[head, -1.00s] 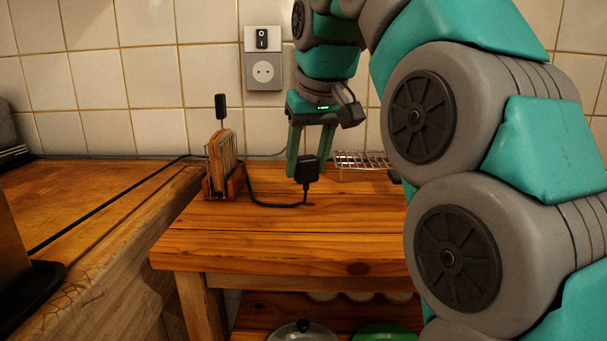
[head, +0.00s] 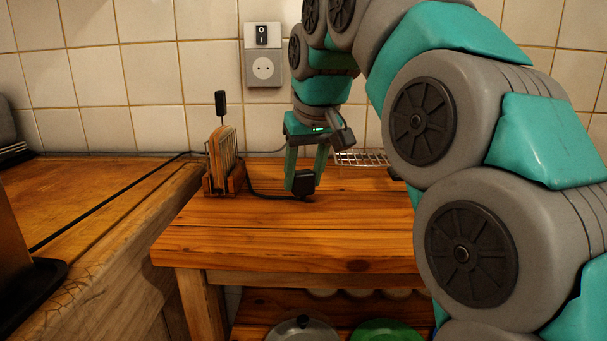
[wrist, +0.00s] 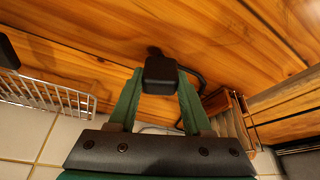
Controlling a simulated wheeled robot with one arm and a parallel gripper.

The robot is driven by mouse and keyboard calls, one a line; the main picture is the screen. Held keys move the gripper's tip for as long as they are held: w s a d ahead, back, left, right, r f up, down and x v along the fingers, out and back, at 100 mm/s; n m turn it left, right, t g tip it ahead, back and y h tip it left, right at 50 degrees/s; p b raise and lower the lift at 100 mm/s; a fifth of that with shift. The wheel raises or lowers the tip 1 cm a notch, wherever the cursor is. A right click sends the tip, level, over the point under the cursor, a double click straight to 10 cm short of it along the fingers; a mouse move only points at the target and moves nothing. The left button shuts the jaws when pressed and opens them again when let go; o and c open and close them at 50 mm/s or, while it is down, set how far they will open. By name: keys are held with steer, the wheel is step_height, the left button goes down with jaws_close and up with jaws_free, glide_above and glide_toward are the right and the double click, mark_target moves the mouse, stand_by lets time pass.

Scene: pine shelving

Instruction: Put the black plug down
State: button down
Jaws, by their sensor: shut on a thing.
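The black plug (head: 304,181) is between the fingertips of my gripper (head: 305,172), low over the pine shelf top (head: 290,236). In the wrist view the plug (wrist: 160,75) sits between the two green fingers of my gripper (wrist: 158,90), which are shut on it. Its black cord (head: 265,196) runs left along the shelf top past the wooden rack. The plug is at or just above the wood; I cannot tell whether it touches.
A wooden rack with upright boards (head: 223,160) stands left of the plug. A wire rack (head: 360,158) lies behind on the right. A wall socket (head: 263,69) with a switch is on the tiles. The front of the shelf top is clear.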

steer(key=shift+f, duration=0.4)
steer(key=shift+f+b, duration=0.2)
steer(key=shift+b, duration=0.1)
steer(key=shift+c, duration=1.7)
jaws_free()
steer(key=shift+r, duration=0.1)
